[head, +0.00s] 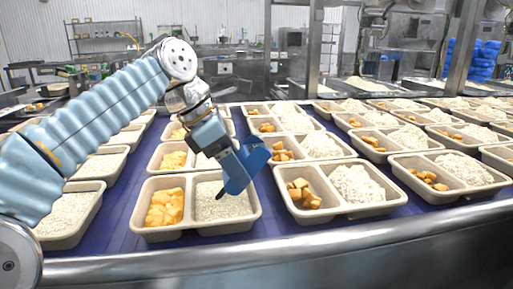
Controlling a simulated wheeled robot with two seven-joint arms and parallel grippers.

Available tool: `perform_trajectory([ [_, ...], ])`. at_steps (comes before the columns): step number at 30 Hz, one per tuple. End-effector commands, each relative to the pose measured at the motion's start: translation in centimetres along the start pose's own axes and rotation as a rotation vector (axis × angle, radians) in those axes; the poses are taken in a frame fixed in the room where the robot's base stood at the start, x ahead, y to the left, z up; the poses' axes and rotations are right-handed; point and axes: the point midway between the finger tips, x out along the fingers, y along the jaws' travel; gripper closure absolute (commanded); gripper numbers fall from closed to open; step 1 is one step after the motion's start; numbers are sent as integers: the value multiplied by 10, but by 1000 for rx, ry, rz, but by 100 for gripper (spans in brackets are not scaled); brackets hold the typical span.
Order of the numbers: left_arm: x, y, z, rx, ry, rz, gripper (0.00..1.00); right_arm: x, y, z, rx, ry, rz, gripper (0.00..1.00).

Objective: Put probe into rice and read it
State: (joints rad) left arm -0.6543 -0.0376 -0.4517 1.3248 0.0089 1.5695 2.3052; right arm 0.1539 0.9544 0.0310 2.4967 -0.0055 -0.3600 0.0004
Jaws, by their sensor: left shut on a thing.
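My left gripper (236,172) reaches in from the left and hangs over the right compartment of the front middle tray (194,233). It is shut on the probe (222,191), of which only a thin dark part shows at the gripper's lower left, just above or at the rice. I cannot tell whether the tip is in the rice. The rice (221,204) lies fairly flat in that compartment. Any display on the probe is hidden. My right gripper is not in view.
Several similar two-part trays stand in rows on the blue conveyor (265,229), close on both sides. A metal rail (300,250) runs along the front edge.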

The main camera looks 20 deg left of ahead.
Motion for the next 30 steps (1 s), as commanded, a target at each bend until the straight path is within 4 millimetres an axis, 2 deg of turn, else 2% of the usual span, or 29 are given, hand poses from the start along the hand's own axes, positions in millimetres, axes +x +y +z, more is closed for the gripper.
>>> perform_trajectory([
  [5,-20,0,11,0,-1,1,67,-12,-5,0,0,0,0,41],
  [21,-70,1,40,0,-2,2,67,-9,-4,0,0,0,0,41],
  [30,-78,0,43,0,-1,0,67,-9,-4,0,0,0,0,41],
])
